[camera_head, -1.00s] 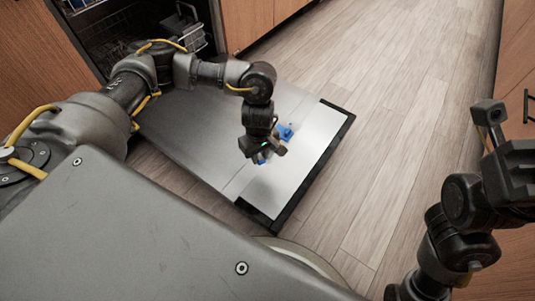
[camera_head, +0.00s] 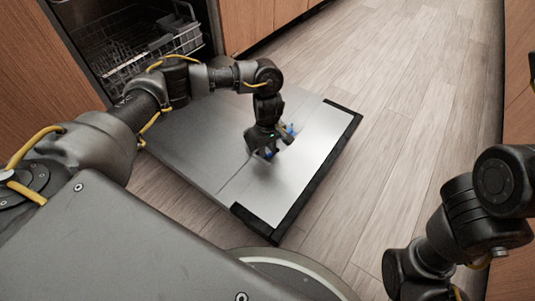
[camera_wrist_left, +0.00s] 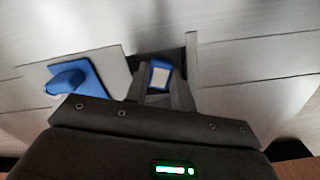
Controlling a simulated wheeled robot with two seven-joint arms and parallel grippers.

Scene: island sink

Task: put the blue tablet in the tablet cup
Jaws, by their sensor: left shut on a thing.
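The blue-and-white tablet (camera_wrist_left: 159,74) is between the fingertips of my left gripper (camera_wrist_left: 162,80) in the left wrist view. In the head view my left gripper (camera_head: 264,152) is low over the open dishwasher door, with a bit of the blue tablet (camera_head: 268,155) showing. A dark recess (camera_wrist_left: 140,62) in the door, probably the tablet cup, shows just behind the tablet; whether the tablet is inside it I cannot tell. A blue flap with a rounded knob (camera_wrist_left: 78,78) stands left of the gripper; it also shows in the head view (camera_head: 290,129). My right gripper is out of view.
The dishwasher door (camera_head: 300,165) lies open and flat, with a dark edge. A wire rack (camera_head: 150,50) is inside the dishwasher at the upper left. The wood floor (camera_head: 400,110) to the right is clear. Wooden cabinets (camera_head: 255,20) stand behind.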

